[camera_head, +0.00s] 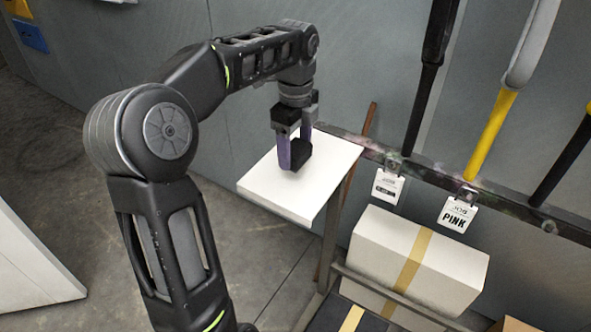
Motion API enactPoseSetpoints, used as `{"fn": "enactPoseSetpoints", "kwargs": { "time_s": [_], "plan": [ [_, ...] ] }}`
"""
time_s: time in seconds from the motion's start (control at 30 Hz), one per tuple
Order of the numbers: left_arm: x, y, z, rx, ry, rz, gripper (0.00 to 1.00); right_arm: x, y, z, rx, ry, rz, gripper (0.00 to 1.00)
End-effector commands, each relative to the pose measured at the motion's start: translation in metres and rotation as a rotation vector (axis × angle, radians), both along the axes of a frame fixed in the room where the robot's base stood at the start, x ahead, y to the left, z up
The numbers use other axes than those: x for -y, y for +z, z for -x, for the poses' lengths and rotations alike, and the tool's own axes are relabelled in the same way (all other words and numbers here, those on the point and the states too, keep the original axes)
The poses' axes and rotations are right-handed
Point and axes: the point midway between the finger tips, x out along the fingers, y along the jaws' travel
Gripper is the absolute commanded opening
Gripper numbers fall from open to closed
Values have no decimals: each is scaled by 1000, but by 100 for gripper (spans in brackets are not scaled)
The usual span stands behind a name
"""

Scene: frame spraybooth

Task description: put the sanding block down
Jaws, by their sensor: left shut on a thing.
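The sanding block (299,153) is a small black block. My left gripper (294,146) is shut on it, with purple-grey fingers on either side. The gripper points down over the white board or tabletop (270,187). The block is at or just above this white surface; I cannot tell whether it touches. My left arm comes in from the left and arches over to it. My right gripper is not in view.
A rail with hanging black, grey and yellow frame parts (495,130) runs along the right, with job tags such as PINK (457,215). A taped cardboard box (415,262) sits below it. The white surface is clear around the block.

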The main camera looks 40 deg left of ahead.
Motion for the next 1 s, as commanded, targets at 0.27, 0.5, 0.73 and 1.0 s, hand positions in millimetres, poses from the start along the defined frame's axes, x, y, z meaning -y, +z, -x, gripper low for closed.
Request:
{"fn": "enactPoseSetpoints", "kwargs": {
  "time_s": [0.27, 0.5, 0.73, 1.0],
  "plan": [
    [0, 0, 0, 1, 0, 0, 35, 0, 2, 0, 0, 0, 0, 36],
    [0, -29, 0, -3, 0, 1, 35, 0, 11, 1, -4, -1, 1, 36],
    [0, -44, 0, 2, 0, 0, 35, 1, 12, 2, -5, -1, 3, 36],
    [0, -45, 0, 1, 0, 0, 81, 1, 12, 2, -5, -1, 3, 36]
  ]
}}
